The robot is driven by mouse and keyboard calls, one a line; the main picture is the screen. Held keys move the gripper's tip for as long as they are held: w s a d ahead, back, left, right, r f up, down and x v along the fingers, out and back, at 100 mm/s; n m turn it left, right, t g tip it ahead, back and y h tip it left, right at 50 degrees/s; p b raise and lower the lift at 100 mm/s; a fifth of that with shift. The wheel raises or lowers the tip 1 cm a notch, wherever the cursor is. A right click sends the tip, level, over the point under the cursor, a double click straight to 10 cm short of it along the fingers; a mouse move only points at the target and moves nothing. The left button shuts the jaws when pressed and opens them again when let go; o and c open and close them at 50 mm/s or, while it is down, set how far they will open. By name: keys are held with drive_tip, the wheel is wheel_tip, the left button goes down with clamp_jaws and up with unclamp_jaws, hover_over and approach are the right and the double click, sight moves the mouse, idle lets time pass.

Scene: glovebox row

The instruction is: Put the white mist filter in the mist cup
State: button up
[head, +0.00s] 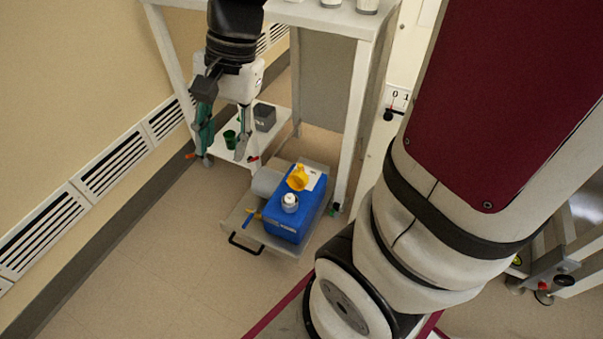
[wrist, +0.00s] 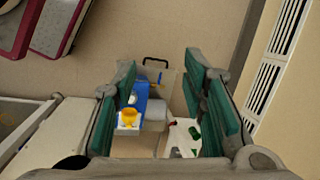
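A blue box-like unit (head: 298,222) sits on a low pulled-out tray. On its top stand a yellow cup-shaped part (head: 298,178) and a small white round part (head: 289,202); which is the mist cup and whether the white part is the mist filter, I cannot tell for sure. The yellow part also shows in the wrist view (wrist: 129,117), beside the left finger. My gripper (head: 224,158) is open and hangs left of the blue unit, apart from it. In the wrist view nothing is held between its fingers (wrist: 162,85).
A white low shelf (head: 270,142) bears a green cup (head: 230,138) and a dark grey container (head: 264,117). A white table (head: 310,14) with several white items stands above. The vented wall (head: 110,164) is on the left. Open floor lies in front of the tray.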

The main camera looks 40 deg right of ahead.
drive_tip(key=s+r+n+h, duration=0.1)
drive_tip(key=s+r+n, duration=0.1)
drive_tip(key=s+n, duration=0.3)
drive_tip(key=s+r+n+h, duration=0.2)
drive_tip(key=s+n, duration=0.4)
drive_tip(key=s, duration=0.8)
drive_tip(key=shift+r, duration=0.4)
drive_tip(key=shift+d, duration=0.1)
wheel_tip(320, 180, up, 24)
drive_tip(key=t+p, duration=0.3)
drive_tip(key=p, duration=1.9)
drive_tip(key=shift+r+t+p, duration=0.15)
drive_tip(key=shift+t+p, duration=0.15)
